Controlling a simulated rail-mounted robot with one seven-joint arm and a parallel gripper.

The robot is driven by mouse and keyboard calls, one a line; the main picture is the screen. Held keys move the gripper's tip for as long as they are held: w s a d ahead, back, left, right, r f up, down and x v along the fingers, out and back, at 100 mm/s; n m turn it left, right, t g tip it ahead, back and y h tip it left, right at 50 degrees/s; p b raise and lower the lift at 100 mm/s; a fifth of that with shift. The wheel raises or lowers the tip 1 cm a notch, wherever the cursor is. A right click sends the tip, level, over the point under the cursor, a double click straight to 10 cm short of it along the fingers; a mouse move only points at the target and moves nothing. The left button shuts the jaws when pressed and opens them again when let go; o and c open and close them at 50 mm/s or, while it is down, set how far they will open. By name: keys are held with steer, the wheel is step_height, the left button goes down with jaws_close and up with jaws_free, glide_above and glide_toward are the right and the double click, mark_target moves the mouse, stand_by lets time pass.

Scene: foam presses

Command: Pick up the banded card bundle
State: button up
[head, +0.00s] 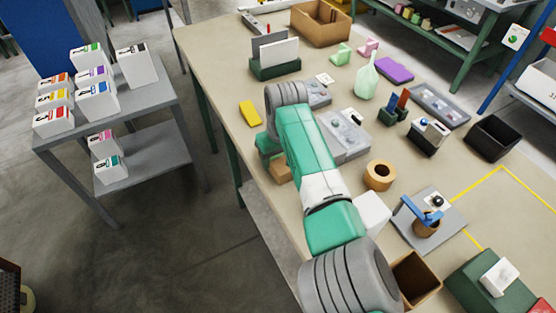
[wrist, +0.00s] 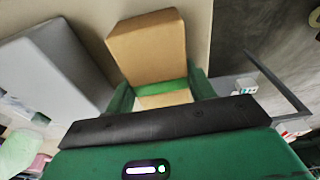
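The banded card bundle, a tan block with a green band, fills the upper middle of the wrist view (wrist: 147,48). In the head view a tan block (head: 281,170), seemingly the same bundle, shows partly behind my arm near the table's left edge. My gripper (wrist: 162,93) has one green finger on each side of the banded part. The fingers look very close to its sides; whether they press on it is not clear. In the head view my gripper (head: 268,145) is largely hidden by my own arm.
A grey fixture (head: 346,138) stands right of my arm, with a tan roll (head: 380,175) nearby. A yellow block (head: 250,113) lies on the table (head: 215,60) beyond my gripper. A side table (head: 160,105) with several cartons stands left, across a floor gap.

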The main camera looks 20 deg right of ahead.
steer(key=c, duration=0.5)
step_height(320, 180, up, 10)
steer(key=p, duration=0.3)
